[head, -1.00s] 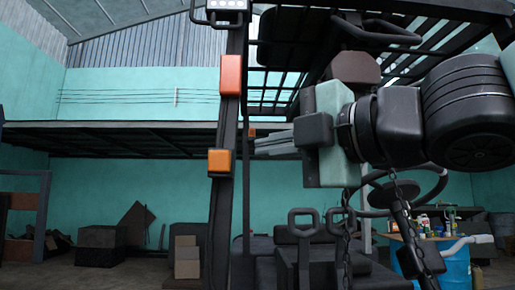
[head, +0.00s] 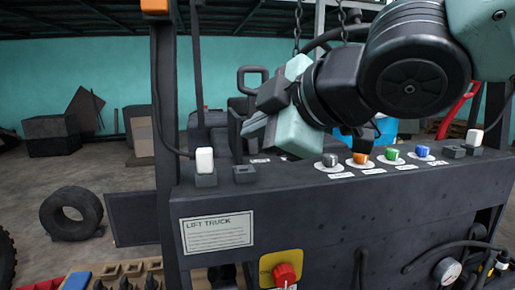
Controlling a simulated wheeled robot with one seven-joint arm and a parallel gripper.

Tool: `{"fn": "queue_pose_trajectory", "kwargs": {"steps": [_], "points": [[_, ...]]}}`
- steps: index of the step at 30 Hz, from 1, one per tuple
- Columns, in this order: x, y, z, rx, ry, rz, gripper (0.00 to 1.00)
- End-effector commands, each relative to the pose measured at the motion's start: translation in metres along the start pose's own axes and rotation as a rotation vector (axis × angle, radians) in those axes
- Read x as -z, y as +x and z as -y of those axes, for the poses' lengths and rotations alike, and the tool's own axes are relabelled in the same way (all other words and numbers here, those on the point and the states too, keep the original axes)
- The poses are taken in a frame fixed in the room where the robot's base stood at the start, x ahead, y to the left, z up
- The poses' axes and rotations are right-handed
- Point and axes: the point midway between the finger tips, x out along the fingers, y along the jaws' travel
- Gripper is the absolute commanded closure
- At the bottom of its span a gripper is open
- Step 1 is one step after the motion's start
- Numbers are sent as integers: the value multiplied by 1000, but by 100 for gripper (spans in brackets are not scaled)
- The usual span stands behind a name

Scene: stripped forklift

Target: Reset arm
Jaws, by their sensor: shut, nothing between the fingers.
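My arm reaches in from the upper right in the head view, in front of the forklift. My gripper (head: 252,127) is at its left end, with its fingers shut and empty. It is tilted, pointing left and slightly down, above the forklift's dark control panel (head: 330,205). The fingers look apart from the panel. My gripper and wrist hide part of the seat and lever area behind them.
The panel top has a white switch (head: 205,160), an orange knob (head: 360,159), a green knob (head: 392,154) and a blue knob (head: 422,151). A red knob (head: 285,274) is on the front.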

Motion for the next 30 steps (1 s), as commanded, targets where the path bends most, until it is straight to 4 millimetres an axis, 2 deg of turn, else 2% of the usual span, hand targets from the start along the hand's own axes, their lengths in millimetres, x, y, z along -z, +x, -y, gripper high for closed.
{"fn": "queue_pose_trajectory", "kwargs": {"steps": [1, 4, 9, 12, 15, 18, 21, 30], "points": [[-28, 7, 30, 59, 92, 83, 100], [-75, 9, 86, 171, 283, 254, 100], [-140, -14, 186, 354, 591, 565, 100], [-164, -36, 236, 444, 744, 734, 100], [-178, -58, 273, 511, 858, 869, 100], [-183, -73, 294, 552, 929, 954, 100], [-185, -81, 303, 571, 960, 992, 100], [-184, -81, 303, 572, 964, 995, 100]]}}
